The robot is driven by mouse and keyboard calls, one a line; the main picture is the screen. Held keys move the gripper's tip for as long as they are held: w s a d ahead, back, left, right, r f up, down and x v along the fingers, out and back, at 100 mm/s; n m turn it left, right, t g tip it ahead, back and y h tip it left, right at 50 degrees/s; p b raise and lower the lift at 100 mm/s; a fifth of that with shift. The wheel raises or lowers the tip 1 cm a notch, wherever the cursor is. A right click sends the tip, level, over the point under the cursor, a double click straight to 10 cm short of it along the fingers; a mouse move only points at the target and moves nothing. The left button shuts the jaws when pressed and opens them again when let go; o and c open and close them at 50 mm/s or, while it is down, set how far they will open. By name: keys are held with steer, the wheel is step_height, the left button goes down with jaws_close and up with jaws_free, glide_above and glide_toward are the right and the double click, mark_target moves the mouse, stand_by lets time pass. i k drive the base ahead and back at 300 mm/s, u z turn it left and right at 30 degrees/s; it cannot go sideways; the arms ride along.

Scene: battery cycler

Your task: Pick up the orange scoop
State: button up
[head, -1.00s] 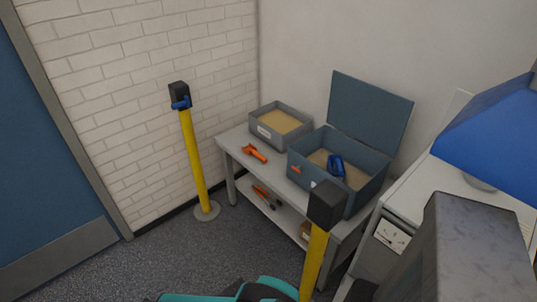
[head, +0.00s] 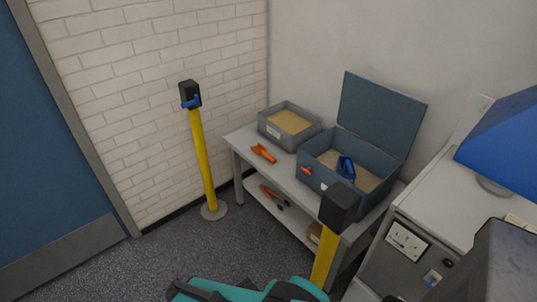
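The orange scoop (head: 264,153) lies on the top of a light grey table (head: 240,138) against the far wall. It lies near the table's left front edge, in front of a grey tray of sand-coloured material (head: 290,125). Nothing touches it from above. My gripper is not in view.
An open blue-grey bin (head: 325,178) with granular material and a blue-handled tool (head: 346,167) stands right of the scoop. Orange-handled tools (head: 270,193) lie on the lower shelf. Yellow posts (head: 203,160) and (head: 325,258) flank the table's front. Dark floor between them is open.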

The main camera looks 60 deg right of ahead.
mark_target(264, 154)
steer(key=u, duration=0.05)
steer(key=i, duration=1)
steer(key=z, duration=0.05)
